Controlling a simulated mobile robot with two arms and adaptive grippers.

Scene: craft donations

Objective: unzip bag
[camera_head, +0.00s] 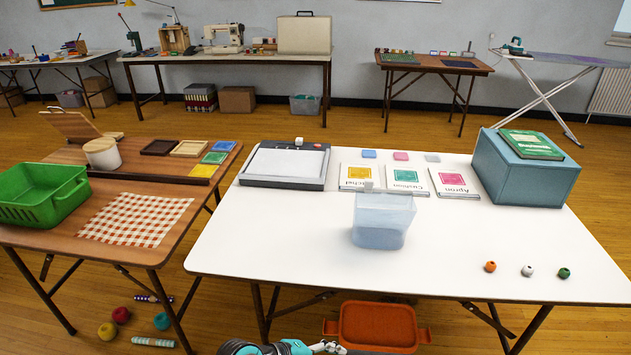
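A translucent bluish bag (382,222) stands upright near the middle of the white table (285,240). A small pale piece, perhaps its zip slider (368,186), shows at the left part of its top edge. I cannot tell whether the zip is open. My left gripper (338,348) shows small at the bottom edge, below and in front of the table, well apart from the bag. Its fingers are too small and cut off to tell whether they are open. My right gripper is not in view.
Pattern packets (405,180) lie behind the bag. A grey device (287,165) is at back left, a teal box (522,170) at back right. Beads (527,271) lie front right. An orange bin (378,325) is below. White surface beside the bag is clear.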

